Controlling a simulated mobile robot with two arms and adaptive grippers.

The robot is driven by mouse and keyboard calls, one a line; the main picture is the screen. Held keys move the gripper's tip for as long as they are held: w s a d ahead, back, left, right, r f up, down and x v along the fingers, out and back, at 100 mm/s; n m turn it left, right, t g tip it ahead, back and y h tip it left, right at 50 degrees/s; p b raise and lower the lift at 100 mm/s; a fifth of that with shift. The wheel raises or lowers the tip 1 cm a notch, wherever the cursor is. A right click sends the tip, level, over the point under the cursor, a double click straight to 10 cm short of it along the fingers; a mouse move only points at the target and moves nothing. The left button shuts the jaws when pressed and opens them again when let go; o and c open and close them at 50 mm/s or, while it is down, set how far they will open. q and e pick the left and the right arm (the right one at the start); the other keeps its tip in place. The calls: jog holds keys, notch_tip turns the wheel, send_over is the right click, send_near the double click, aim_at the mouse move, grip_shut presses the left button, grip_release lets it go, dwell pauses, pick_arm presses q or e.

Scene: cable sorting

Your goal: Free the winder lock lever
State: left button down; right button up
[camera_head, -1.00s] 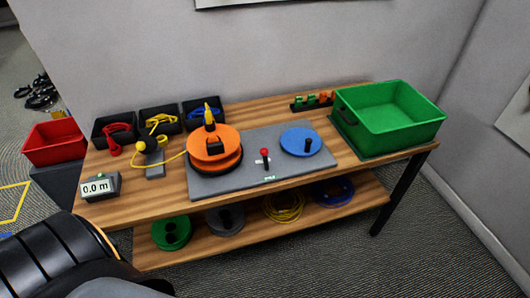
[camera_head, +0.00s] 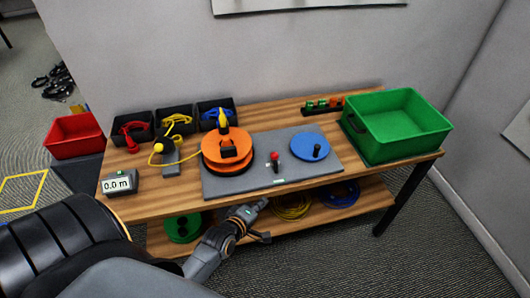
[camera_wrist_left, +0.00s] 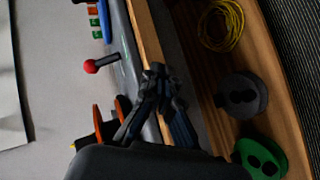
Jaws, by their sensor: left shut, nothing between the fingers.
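The winder lock lever, a short dark lever with a red knob (camera_head: 275,156), stands upright on the grey base plate (camera_head: 250,180) between the orange reel (camera_head: 228,160) and the blue disc (camera_head: 311,147). In the left wrist view its red knob (camera_wrist_left: 91,66) shows left of my gripper. My left gripper (camera_head: 264,203) is shut and empty at the table's front edge, below and apart from the lever. Its fingers also show in the wrist view (camera_wrist_left: 158,72), beside the wooden edge. My right gripper is in neither view.
A green bin (camera_head: 395,150) stands at the table's right end. Small black trays with cables line the back left. A meter (camera_head: 118,184) reading 0.0 m sits front left. Spools and a yellow coil (camera_wrist_left: 221,25) lie on the lower shelf.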

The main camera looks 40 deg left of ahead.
pick_arm(q)
jog(key=n+t, duration=0.2)
send_near(275, 164)
jog(key=s+d, duration=0.1)
jog(key=n, duration=0.1)
jog(key=a+n+y, duration=0.2)
jog(key=shift+w+a+r+t, duration=0.1)
jog(key=shift+a+r+t, duration=0.15)
jog(key=shift+r+t, duration=0.05)
jog(key=shift+a+n, duration=0.3)
jog(key=shift+n, duration=0.1)
jog(key=shift+r, duration=0.1)
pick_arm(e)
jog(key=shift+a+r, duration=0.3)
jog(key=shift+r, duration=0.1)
pick_arm(q)
jog(key=shift+w, duration=0.15)
jog(key=p+x, duration=0.1)
jog(key=x, duration=0.7)
jog(key=shift+w+a, duration=0.2)
jog(key=shift+w, duration=0.15)
jog(key=shift+w+a, duration=0.1)
jog(key=shift+w, duration=0.45)
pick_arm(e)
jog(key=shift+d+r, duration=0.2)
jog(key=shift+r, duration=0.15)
pick_arm(q)
jog(key=shift+f, duration=0.2)
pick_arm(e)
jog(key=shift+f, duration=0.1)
